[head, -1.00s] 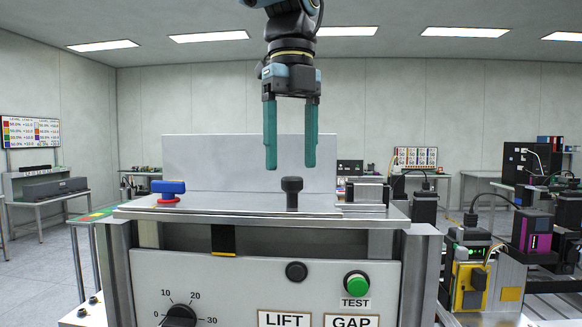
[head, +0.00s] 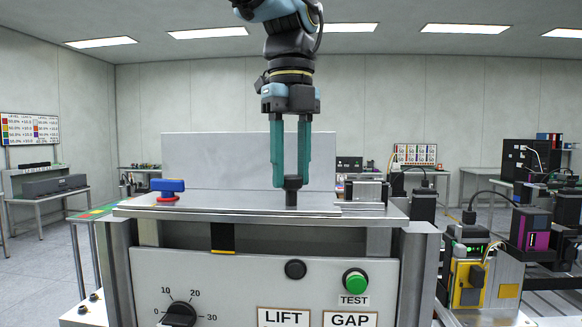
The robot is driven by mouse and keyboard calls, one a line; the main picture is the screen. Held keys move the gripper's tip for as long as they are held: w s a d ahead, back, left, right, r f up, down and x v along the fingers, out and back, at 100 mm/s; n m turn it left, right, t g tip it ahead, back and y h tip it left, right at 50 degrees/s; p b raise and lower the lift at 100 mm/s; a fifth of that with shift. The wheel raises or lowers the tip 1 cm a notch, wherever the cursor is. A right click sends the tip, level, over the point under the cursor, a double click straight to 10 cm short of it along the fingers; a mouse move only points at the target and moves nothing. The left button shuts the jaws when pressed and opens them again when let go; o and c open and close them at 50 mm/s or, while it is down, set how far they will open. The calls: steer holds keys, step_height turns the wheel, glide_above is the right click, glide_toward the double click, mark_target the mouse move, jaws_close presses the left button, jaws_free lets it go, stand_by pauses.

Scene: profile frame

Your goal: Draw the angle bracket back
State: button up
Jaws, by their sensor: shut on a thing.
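My gripper (head: 291,183) points straight down in the head view, its two teal fingers shut on the black knob (head: 292,192). The knob stands upright on the flat metal top (head: 230,204) of the machine. A pale grey upright plate (head: 225,160) rises behind the knob. With the flat top it makes an L shape that looks like the angle bracket, but I cannot tell for sure where the bracket ends. The foot of the plate, where it meets the top, is partly hidden by my fingers and the knob.
A blue handle on a red base (head: 168,187) stands left of the knob. A metal block (head: 366,190) sits to its right. The front panel has a dial (head: 180,314), a green TEST button (head: 355,280) and LIFT and GAP labels. Black-and-yellow equipment (head: 470,280) stands at right.

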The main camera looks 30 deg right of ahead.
jaws_close()
